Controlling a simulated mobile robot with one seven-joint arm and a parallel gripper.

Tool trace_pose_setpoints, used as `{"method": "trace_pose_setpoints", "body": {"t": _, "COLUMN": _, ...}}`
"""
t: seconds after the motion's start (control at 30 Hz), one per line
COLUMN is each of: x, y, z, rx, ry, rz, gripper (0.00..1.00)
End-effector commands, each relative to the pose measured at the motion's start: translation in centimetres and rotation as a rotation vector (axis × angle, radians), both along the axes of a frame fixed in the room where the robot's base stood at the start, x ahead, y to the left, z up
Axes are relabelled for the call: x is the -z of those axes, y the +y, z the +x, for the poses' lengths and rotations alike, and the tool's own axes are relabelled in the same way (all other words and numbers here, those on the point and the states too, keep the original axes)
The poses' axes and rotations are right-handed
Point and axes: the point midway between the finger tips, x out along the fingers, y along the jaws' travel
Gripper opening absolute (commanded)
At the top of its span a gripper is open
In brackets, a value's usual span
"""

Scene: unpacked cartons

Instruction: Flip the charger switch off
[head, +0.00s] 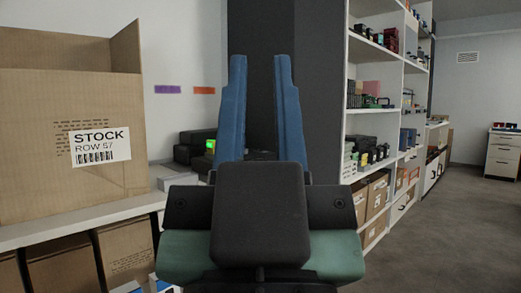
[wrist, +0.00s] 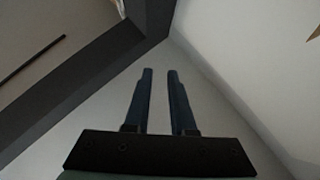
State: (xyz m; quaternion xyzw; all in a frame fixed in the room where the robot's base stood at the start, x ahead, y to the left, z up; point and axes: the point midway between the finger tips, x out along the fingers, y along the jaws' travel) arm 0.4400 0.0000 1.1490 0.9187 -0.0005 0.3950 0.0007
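A dark box-shaped device with a lit green spot (head: 210,146) stands on the white shelf against the wall, just left of my gripper's left finger in the head view. It may be the charger; my gripper hides part of it, and I cannot make out its switch. My gripper (head: 260,62) points up in front of me with its two blue fingers apart and nothing between them. In the wrist view my gripper (wrist: 160,72) is also open and empty, facing bare wall surfaces. The charger does not show in the wrist view.
A large carton marked STOCK (head: 60,125) stands on the white shelf (head: 85,225) at left, with more cartons (head: 125,248) below. A tall white shelf unit (head: 375,125) with packed goods stands at right. The grey floor (head: 455,225) at far right is clear.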

Motion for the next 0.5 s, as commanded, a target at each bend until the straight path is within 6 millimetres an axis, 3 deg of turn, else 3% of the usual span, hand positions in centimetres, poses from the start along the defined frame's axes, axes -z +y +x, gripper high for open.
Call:
{"method": "trace_pose_setpoints", "body": {"t": 0.03, "x": -0.8, "y": 0.0, "z": 0.0, "rx": 0.000, "ry": 0.000, "rz": 0.000, "gripper": 0.12}}
{"method": "trace_pose_setpoints", "body": {"t": 0.1, "x": -1.9, "y": 0.0, "z": 0.0, "rx": 0.000, "ry": 0.000, "rz": 0.000, "gripper": 0.00}}
{"method": "trace_pose_setpoints", "body": {"t": 0.27, "x": -5.9, "y": 0.0, "z": 0.0, "rx": 0.000, "ry": 0.000, "rz": 0.000, "gripper": 0.00}}
{"method": "trace_pose_setpoints", "body": {"t": 0.5, "x": -14.3, "y": 0.0, "z": 0.0, "rx": -0.001, "ry": 0.000, "rz": 0.000, "gripper": 0.00}}
